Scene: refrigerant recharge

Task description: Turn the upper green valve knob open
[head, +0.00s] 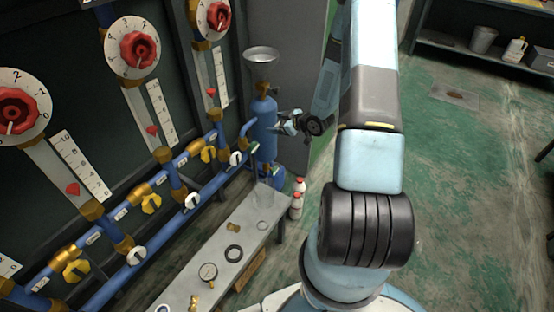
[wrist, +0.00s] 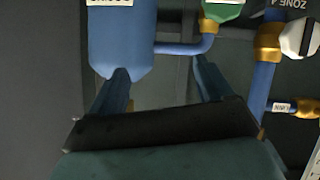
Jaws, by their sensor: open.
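A green valve knob (wrist: 222,8) with a white label shows at the top edge of the wrist view, partly cut off. In the head view my gripper (head: 286,124) is beside the right side of the blue tank (head: 263,128).
A white knob (wrist: 297,36) on a brass fitting stands right of the green knob. In the head view, blue pipes with yellow and white knobs (head: 208,153) line the wall under red dials (head: 139,48). A bench (head: 222,225) and red-capped bottles (head: 297,200) stand below.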

